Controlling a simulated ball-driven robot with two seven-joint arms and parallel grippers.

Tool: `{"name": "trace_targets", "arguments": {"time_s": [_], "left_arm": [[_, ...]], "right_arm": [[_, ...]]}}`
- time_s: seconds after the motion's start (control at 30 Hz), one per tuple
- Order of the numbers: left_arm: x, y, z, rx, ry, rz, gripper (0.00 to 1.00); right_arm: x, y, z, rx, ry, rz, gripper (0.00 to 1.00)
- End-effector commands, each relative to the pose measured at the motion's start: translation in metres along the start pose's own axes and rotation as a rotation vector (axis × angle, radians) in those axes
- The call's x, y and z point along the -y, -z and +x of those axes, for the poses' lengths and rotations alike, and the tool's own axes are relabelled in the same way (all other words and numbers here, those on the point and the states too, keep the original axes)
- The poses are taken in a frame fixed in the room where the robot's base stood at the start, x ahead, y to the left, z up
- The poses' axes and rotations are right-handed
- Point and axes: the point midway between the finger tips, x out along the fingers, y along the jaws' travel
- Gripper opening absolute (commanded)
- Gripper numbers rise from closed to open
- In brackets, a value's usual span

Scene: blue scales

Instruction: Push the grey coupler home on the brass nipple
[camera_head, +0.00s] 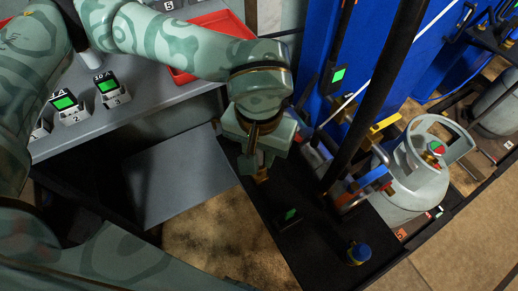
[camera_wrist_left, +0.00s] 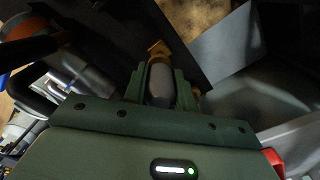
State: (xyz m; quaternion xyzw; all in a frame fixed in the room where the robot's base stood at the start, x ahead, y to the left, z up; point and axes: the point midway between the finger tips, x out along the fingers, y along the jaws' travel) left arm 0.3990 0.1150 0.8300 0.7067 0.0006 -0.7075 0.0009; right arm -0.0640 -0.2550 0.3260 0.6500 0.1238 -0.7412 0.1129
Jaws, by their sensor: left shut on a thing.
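My left gripper (camera_head: 256,165) points down over the dark bench top, with its arm coming in from the left. In the left wrist view its green fingers (camera_wrist_left: 160,82) are shut on the sides of the grey coupler (camera_wrist_left: 161,80), a rounded grey cylinder. The brass nipple (camera_wrist_left: 158,49) shows just beyond the coupler's far end, roughly in line with it. A bit of brass (camera_head: 262,176) also shows below the fingertips in the head view. I cannot tell how far the coupler sits over the nipple. The fingers hide most of the coupler in the head view. My right gripper is not in view.
A black pole (camera_head: 378,95) rises right of my left gripper. A grey gas cylinder (camera_head: 405,195) stands farther right. A blue-capped fitting (camera_head: 358,253) and a small green screen (camera_head: 290,214) sit on the dark top. Numbered displays and a red tray (camera_head: 222,22) are on the grey table.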

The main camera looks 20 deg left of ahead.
Motion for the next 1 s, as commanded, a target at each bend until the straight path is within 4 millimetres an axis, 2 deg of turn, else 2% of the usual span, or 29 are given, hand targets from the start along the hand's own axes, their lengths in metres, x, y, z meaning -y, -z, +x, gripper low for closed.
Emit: {"name": "trace_targets", "arguments": {"time_s": [1.0], "left_arm": [[0.000,0.000,0.024,0.000,0.000,0.001,0.03]], "right_arm": [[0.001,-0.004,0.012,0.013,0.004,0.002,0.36]]}}
